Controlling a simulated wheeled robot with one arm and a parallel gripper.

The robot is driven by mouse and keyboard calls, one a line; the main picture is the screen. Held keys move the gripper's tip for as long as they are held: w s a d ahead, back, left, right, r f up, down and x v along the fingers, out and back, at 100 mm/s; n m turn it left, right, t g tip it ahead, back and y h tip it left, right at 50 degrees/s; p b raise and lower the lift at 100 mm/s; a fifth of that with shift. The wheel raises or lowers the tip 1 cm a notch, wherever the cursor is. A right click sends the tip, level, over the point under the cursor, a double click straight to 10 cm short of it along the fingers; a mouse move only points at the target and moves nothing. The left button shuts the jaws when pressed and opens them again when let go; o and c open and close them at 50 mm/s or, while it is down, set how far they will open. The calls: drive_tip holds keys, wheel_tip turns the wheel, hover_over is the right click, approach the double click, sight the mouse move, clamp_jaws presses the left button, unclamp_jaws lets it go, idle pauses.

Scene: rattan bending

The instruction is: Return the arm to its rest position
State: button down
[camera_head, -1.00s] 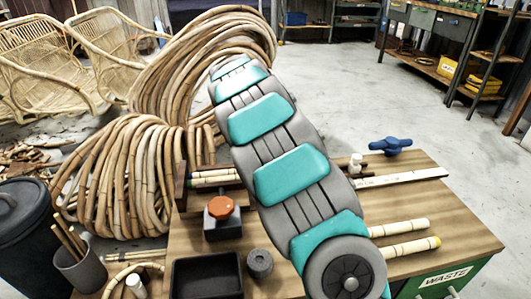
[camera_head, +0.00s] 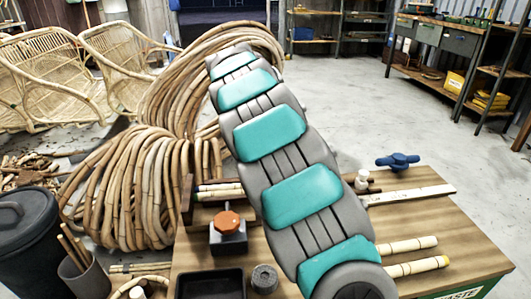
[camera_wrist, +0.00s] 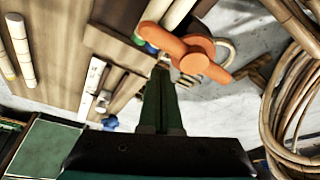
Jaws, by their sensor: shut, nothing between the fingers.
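My gripper (camera_wrist: 160,75) shows in the wrist view, its narrow fingers together and nothing between them. It is hidden in the head view, where my grey and teal arm reaches up and away across the middle. In the wrist view, the fingertips appear just below an orange winged knob (camera_wrist: 187,47); I cannot tell the gap in depth. In the head view an orange knob (camera_head: 228,222) tops a dark block on the wooden workbench (camera_head: 440,225).
Pale rattan pieces (camera_head: 415,265) and a blue winged knob (camera_head: 397,161) are on the bench. A black tray (camera_head: 209,285) and grey cylinder (camera_head: 264,278) are near its front. Large rattan coils (camera_head: 140,195) stand at left and behind. Open floor (camera_head: 340,100) lies beyond the bench.

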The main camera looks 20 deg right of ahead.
drive_tip(key=s+a+r+n+g+y+p, duration=0.1)
drive_tip(key=s+r+n, duration=0.15)
drive_tip(key=s, duration=0.75)
drive_tip(key=s+r+n+p, duration=0.2)
drive_tip(key=s+r, duration=0.1)
drive_tip(key=s, duration=0.7)
drive_tip(key=s+a+f+n+y+p, duration=0.1)
drive_tip(key=s+a+n, duration=0.2)
drive_tip(key=s, duration=0.5)
drive_tip(key=s+a+f+n+g+y+p, duration=0.1)
drive_tip(key=s+a+f+n, duration=0.1)
drive_tip(key=s, duration=0.7)
drive_tip(key=s+a+f+n+g, duration=0.1)
drive_tip(key=s+a+f+n, duration=0.1)
drive_tip(key=s+n, duration=0.3)
drive_tip(key=s+a, duration=0.1)
drive_tip(key=s, duration=0.2)
drive_tip(key=shift+s+a+y+p, duration=0.3)
drive_tip(key=shift+a+y+p, duration=0.05)
drive_tip(key=shift+y+p, duration=0.05)
